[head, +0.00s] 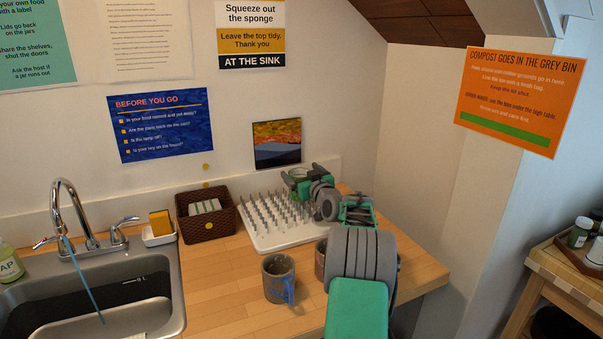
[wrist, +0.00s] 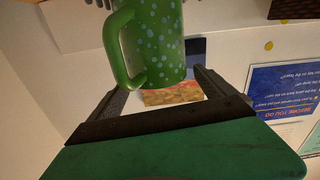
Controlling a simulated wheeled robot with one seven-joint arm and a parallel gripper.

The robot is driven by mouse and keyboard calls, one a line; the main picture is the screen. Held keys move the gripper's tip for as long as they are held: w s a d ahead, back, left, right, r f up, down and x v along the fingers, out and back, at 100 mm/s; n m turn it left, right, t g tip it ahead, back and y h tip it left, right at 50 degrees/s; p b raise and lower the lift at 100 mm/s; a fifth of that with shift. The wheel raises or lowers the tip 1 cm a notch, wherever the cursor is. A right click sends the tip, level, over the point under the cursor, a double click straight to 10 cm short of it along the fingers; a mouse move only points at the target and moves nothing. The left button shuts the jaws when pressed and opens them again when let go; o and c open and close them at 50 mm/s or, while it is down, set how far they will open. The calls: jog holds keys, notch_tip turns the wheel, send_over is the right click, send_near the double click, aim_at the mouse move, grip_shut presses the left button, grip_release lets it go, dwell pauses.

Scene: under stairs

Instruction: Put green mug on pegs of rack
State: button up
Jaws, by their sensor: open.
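The green mug (wrist: 150,45) with pale dots fills the top middle of the wrist view, which is upside down. Its closed base faces up, so the mug is mouth down, and its handle (wrist: 123,60) is on the picture's left. My gripper (wrist: 160,78) is open, with its dark fingers apart on either side near the mug's base end. The white rack with grey pegs (head: 262,236) stands against the wall in the head view. My gripper (head: 299,179) is over its back right part there. I cannot clearly separate the mug from my gripper in that view. The mug's rim is out of view.
A brown mug with a blue handle (head: 279,278) stands in front of the rack. Another mug (head: 320,260) is partly hidden by my arm. A wicker basket (head: 207,217), sponge holder (head: 159,233) and sink (head: 100,290) are to the left. A picture (head: 277,143) hangs behind the rack.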

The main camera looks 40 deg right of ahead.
jog(key=b+v, duration=0.1)
jog(key=v, duration=0.6)
